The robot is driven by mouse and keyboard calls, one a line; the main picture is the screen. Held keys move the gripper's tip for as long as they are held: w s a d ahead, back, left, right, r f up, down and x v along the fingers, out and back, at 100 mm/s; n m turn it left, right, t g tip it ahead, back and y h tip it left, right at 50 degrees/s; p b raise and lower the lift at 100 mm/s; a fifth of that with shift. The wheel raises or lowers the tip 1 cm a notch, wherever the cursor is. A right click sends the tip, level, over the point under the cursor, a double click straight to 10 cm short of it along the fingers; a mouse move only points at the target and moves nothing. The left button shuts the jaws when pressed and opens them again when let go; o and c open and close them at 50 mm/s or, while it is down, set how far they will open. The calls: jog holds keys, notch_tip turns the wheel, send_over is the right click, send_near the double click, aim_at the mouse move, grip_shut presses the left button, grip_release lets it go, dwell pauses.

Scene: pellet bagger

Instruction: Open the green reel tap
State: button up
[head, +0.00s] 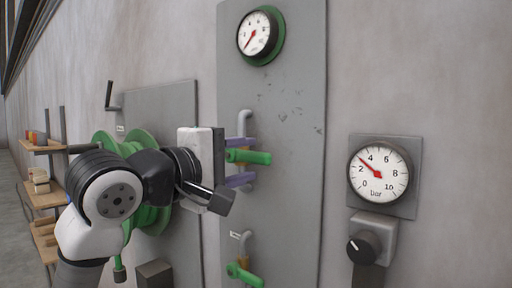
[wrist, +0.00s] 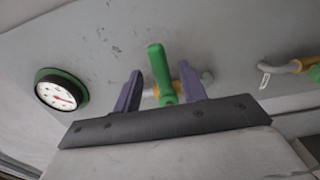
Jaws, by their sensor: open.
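A tap with a green lever handle (head: 255,158) is on the tall grey wall panel, below a bent grey pipe. The handle points to the right in the head view. My gripper (head: 243,160) is open, with one purple finger above the handle and one below it. In the wrist view the green handle (wrist: 158,70) stands between the two spread fingers of my gripper (wrist: 162,72), with gaps visible at both sides. Part of the tap body is hidden behind the handle and fingers. The green hose reel (head: 152,145) is partly hidden behind my arm.
A second green-handled tap (head: 243,274) is lower on the panel, with a small tag. A green-rimmed gauge (head: 258,34) is above, its needle low. Wooden shelves (head: 42,200) stand at left.

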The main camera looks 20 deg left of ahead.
aim_at(253, 158)
jog(key=shift+p+x, duration=0.4)
jog(key=shift+x, duration=1.35)
grip_shut()
